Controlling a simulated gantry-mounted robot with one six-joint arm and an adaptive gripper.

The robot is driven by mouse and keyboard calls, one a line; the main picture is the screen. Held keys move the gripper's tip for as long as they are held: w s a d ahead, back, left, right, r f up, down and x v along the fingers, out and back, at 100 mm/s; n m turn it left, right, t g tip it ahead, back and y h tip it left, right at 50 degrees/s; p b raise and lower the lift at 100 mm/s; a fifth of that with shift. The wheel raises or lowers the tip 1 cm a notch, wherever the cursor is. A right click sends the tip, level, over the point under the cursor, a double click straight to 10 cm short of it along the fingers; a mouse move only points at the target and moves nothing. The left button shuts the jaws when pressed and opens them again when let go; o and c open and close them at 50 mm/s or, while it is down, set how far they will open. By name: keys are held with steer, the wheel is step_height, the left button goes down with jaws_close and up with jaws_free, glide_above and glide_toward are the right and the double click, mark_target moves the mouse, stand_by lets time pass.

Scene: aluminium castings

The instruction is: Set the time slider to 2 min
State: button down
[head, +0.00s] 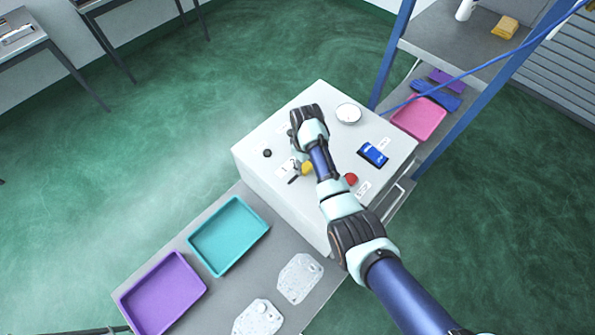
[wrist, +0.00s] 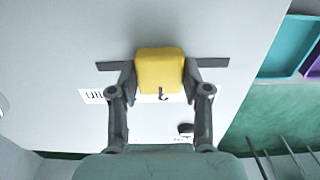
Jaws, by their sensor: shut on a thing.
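The time slider is a yellow block-shaped knob (wrist: 160,70) on a dark straight track (wrist: 114,66) in the white panel (wrist: 60,50). The track shows on both sides of the knob, which sits near its middle. A black mark like a 2 shows at the knob's lower edge in the wrist view. My gripper (wrist: 160,76) is shut on the knob, one finger on each side.
A teal tray (head: 229,235), a purple tray (head: 160,293) and pale castings (head: 300,279) lie on the lower table.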

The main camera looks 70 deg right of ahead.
steer(key=shift+a, duration=0.1)
steer(key=c, duration=0.5)
jaws_free()
steer(key=shift+w, duration=0.1)
step_height(320, 180, up, 8)
steer(key=shift+f, duration=0.2)
